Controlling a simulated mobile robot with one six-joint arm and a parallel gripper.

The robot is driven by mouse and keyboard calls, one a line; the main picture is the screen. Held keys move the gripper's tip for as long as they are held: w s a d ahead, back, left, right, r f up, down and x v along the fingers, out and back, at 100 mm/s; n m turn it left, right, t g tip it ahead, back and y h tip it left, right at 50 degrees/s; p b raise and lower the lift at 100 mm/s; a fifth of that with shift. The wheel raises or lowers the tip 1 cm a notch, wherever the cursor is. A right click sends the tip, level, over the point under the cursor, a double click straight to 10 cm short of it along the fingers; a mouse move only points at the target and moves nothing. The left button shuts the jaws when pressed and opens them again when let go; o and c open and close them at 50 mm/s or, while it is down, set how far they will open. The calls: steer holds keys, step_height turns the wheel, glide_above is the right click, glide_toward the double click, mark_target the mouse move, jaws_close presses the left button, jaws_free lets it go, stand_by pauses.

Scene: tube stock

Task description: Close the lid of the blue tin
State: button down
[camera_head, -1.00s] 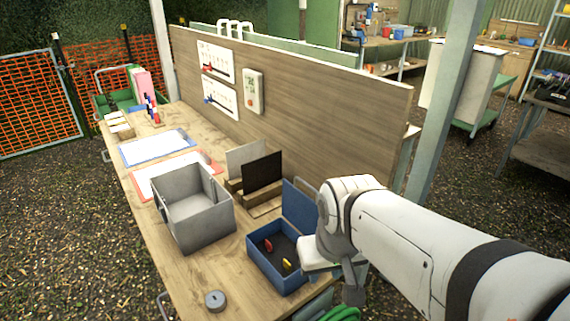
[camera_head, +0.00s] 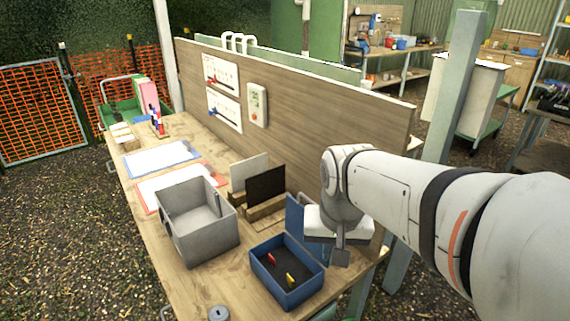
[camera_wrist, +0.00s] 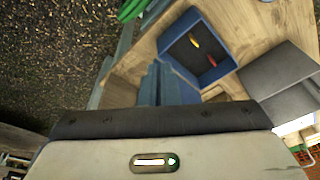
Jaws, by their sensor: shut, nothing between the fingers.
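The blue tin (camera_head: 287,283) stands open on the bench near its right end. It holds a red and a yellow small item on a dark floor. Its lid (camera_head: 294,214) stands up steeply at the tin's back edge, partly covered by my gripper in the head view. My gripper (camera_wrist: 163,70) is shut and empty.
A grey open box (camera_head: 197,238) stands left of the tin. A rack with upright panels (camera_head: 265,188) is behind it. A round grey weight (camera_head: 219,313) lies at the front edge. A wooden partition (camera_head: 330,125) runs along the bench's back.

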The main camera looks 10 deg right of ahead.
steer(key=w+d+r+m+g+p, duration=0.1)
steer(key=w+r+m+p, duration=0.15)
steer(key=w, duration=0.35)
steer(key=w+d+r+m+p, duration=0.1)
steer(key=w+r+m+p, duration=0.1)
steer(key=w+r+m, duration=0.3)
steer(key=w+d+r+m+g+p, duration=0.1)
steer(key=w+d+r+m+p, duration=0.15)
steer(key=w, duration=0.55)
steer(key=s+a+f+p, duration=0.1)
steer(key=a+f+p, duration=0.1)
steer(key=f, duration=0.7)
steer(key=shift+s+a+h, duration=0.3)
steer(key=shift+s+a, duration=0.05)
steer(key=shift+a, duration=0.45)
